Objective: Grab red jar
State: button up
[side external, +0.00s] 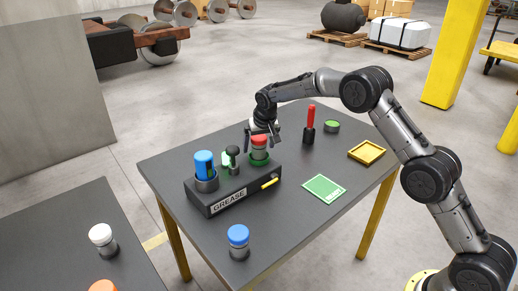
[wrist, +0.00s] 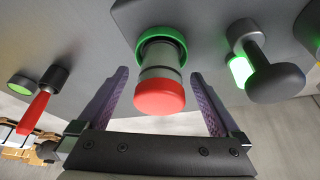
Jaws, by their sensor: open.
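The red jar (side external: 259,142) has a red lid and a grey body. It stands in a green ring (side external: 260,160) on the dark box labelled GREASE (side external: 228,205). In the wrist view the red jar (wrist: 160,90) sits between the two fingers, its base in the green ring (wrist: 160,42). My gripper (side external: 263,138) is above and around the jar in the side view. In the wrist view my gripper (wrist: 165,95) is open, with a gap showing on each side of the jar.
A blue jar (side external: 204,164) and a dark-handled tool with green (side external: 232,158) stand on the box left of the red jar. A red-handled tool (side external: 310,118), green-topped disc (side external: 332,126), yellow tray (side external: 367,152), green card (side external: 324,188) and another blue jar (side external: 238,238) are on the table.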

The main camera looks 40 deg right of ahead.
jog(key=shift+w+f, duration=0.15)
jog(key=shift+f, duration=0.15)
jog(key=shift+c, duration=0.3)
jog(key=shift+r, duration=0.1)
grip_shut()
